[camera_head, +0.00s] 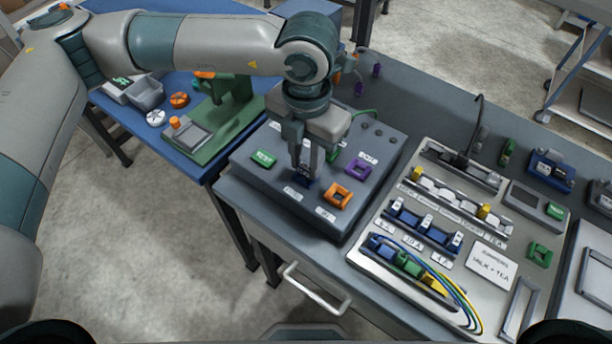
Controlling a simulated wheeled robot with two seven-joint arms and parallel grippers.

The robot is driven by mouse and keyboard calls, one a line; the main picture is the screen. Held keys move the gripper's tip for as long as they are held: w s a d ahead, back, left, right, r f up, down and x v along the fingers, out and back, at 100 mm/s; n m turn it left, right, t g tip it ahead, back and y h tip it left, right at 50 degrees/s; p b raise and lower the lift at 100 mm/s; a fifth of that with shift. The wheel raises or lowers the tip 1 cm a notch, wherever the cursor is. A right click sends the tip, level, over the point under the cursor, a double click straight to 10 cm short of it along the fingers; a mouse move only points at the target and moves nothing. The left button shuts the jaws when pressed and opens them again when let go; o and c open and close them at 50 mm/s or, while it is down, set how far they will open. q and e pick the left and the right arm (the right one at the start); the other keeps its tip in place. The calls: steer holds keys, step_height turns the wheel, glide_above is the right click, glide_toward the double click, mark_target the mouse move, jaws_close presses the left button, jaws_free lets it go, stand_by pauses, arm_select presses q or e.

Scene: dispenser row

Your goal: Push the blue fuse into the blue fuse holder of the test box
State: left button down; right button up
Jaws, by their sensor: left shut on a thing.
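The grey test box (260,181) stands on the bench in the middle of the view. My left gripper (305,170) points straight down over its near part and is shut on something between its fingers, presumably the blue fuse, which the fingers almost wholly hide. The dark blue fuse holder (303,184) is directly under the fingertips. I cannot tell whether the held piece touches the holder or how deep it sits. An orange holder (337,194) and a purple holder (358,169) are to the right on the same box. My right gripper is not in view.
A tray (372,262) to the right holds a row of blue pieces (424,226), yellow-and-white pieces and coloured cables. A green button (263,159) is left of my gripper on the box. A blue table (188,83) with a green fixture stands at the left.

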arm_select(q)
steer(key=shift+a+f+b, duration=0.1)
steer(key=shift+b, duration=0.65)
stand_by(1.2)
steer(key=c, duration=1.2)
jaws_free()
steer(key=shift+r+p, duration=0.4)
steer(key=shift+r, duration=3.2)
steer(key=shift+r, duration=0.1)
